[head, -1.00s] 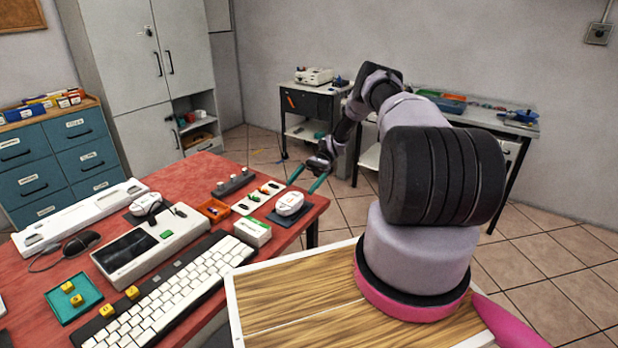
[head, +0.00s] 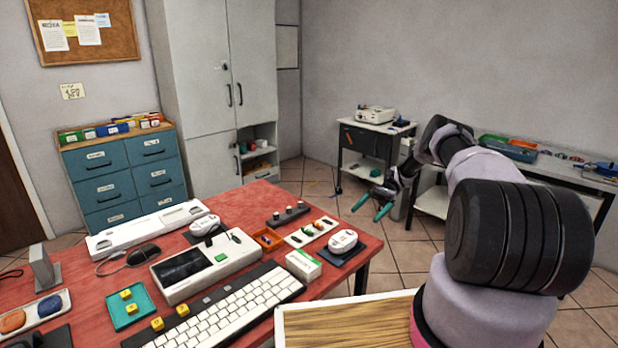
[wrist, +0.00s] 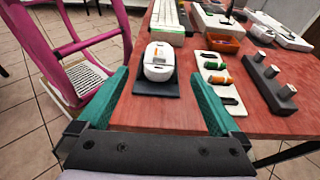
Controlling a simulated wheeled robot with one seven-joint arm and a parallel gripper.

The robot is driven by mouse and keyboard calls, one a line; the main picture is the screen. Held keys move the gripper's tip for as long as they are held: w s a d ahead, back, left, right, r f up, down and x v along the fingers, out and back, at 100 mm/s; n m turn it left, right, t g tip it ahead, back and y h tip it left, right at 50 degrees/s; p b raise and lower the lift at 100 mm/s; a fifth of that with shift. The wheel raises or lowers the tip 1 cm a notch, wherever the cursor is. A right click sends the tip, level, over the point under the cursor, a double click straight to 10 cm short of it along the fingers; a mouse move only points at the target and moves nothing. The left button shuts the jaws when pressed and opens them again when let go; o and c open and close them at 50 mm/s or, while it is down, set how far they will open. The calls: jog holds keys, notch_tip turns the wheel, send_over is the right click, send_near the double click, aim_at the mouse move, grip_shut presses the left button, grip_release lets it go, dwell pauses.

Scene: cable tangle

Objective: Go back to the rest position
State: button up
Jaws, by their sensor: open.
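My gripper (head: 371,206) is open and empty, with its two green fingers spread apart. In the head view it hangs off the far right corner of the red table (head: 352,264), clear of the table top. In the wrist view my gripper (wrist: 160,98) points toward the table edge, and a white rounded device (wrist: 159,62) on a dark pad shows between and beyond the fingers. The same white device (head: 342,241) sits near the table's right corner in the head view. Nothing is held.
The table holds a keyboard (head: 225,315), an orange tray (head: 268,239), a white strip with small coloured parts (head: 312,231) and a dark block with pegs (head: 287,214). A dark cabinet (head: 366,140) and a side bench (head: 560,171) stand behind. Tiled floor is open beyond the corner.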

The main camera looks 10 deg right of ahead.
jog(key=a+r+n+t+h, duration=0.25)
jog(key=r+h, duration=0.25)
jog(key=r, duration=1.5)
jog(key=s+a+r+n+t+h, duration=0.1)
jog(key=s+a+r+h, duration=0.1)
jog(key=s+r, duration=0.35)
jog(key=s+a+r+n+t+h, duration=0.1)
jog(key=s+a+r+t, duration=0.1)
jog(key=r, duration=0.7)
jog(key=s+a+r+n+t+h, duration=0.15)
jog(key=s+r+t, duration=0.25)
jog(key=s+r, duration=0.6)
jog(key=s+t, duration=0.6)
jog(key=s, duration=0.9)
jog(key=shift+r, duration=0.4)
jog(key=shift+h, duration=0.25)
